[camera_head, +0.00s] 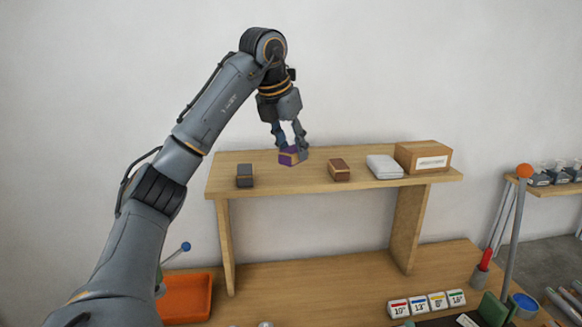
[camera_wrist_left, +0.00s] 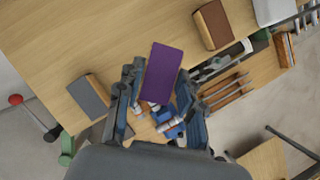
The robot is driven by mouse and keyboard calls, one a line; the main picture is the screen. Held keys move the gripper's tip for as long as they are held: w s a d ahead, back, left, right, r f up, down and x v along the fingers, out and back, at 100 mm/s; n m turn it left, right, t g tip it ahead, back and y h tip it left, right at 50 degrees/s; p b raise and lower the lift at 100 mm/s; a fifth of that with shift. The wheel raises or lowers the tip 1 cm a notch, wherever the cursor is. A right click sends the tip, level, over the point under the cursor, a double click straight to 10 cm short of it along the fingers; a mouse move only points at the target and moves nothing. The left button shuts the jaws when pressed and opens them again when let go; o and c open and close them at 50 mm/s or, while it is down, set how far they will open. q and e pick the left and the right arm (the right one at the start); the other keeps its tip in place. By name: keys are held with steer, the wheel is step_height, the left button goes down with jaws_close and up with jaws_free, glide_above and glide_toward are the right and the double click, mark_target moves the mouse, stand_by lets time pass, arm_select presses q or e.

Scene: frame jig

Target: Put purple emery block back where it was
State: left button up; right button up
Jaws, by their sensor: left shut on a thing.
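The purple emery block (camera_head: 288,158) is between the fingers of my left gripper (camera_head: 290,148), at the top of the wooden shelf (camera_head: 230,187). In the left wrist view the purple block (camera_wrist_left: 162,72) shows its flat purple face, with the left gripper's fingers (camera_wrist_left: 160,115) shut on it. I cannot tell if the block touches the shelf. A grey block (camera_head: 244,175) stands on the shelf to its left, and a brown block (camera_head: 339,170) to its right. My right gripper is not in view.
A white folded item (camera_head: 384,167) and a labelled cardboard box (camera_head: 423,157) are at the shelf's right end. Below are an orange tray (camera_head: 186,298) and several numbered tags (camera_head: 427,303). The shelf between the grey and brown blocks is otherwise clear.

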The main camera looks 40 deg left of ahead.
mark_target(291, 163)
arm_select(q)
steer(key=shift+w+a+f, duration=0.3)
steer(key=shift+a+f, duration=0.1)
steer(key=shift+f, duration=0.1)
steer(key=f, duration=0.3)
steer(key=shift+w+a+f+p, duration=0.1)
steer(key=shift+a+f+p, duration=0.1)
steer(key=shift+f+p, duration=0.15)
steer(key=shift+f, duration=0.15)
steer(key=o, duration=1.2)
steer(key=v, duration=0.7)
steer(key=shift+w, duration=0.2)
steer(key=shift+p+v, duration=0.85)
steer(key=shift+v, duration=1.9)
